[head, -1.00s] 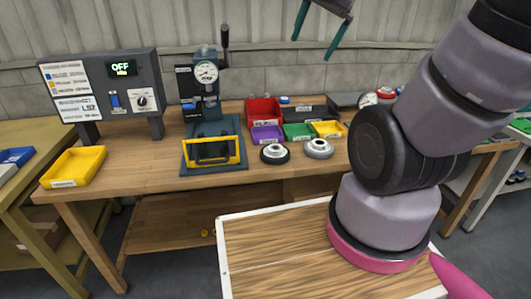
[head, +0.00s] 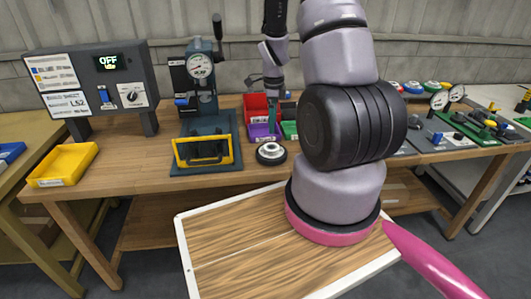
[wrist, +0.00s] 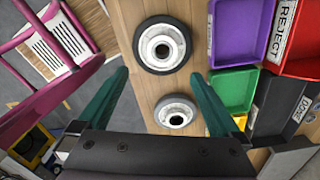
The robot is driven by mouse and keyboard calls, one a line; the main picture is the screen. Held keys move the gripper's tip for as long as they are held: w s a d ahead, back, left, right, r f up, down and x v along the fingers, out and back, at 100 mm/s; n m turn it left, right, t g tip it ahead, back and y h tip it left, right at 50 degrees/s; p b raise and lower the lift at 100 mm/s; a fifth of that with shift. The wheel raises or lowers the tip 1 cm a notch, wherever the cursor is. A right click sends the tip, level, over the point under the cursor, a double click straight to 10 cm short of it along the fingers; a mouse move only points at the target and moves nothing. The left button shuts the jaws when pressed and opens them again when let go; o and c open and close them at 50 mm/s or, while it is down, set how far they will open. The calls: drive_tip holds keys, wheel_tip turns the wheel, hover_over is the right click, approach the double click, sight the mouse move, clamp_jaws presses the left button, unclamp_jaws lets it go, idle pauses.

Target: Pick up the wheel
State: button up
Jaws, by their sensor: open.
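Two dark-rimmed wheels with pale metal hubs lie flat on the wooden bench. One wheel (head: 271,153) shows in the head view and the other is hidden there behind my arm. In the wrist view one wheel (wrist: 162,45) is ahead of the fingertips and the other wheel (wrist: 177,113) shows between the fingers, nearer the palm. My gripper (wrist: 160,75) is open and empty, with green fingers. In the head view my gripper (head: 272,98) is partly hidden, in front of the red bin.
Purple (head: 262,132), red (head: 256,106) and green (head: 290,130) bins sit close behind the wheels. A yellow tray (head: 63,164) and control box (head: 93,82) are farther left. Bare bench lies before the wheels.

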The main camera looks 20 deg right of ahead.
hover_over(271, 152)
drive_tip(key=w+d, duration=0.1)
drive_tip(key=w, duration=0.1)
wheel_tip(271, 152, down, 5)
drive_tip(key=f, duration=0.5)
drive_tip(key=shift+w+d+f, duration=0.1)
drive_tip(key=shift+w+f, duration=0.15)
drive_tip(key=shift+w, duration=0.1)
clamp_jaws()
drive_tip(key=shift+r, duration=0.2)
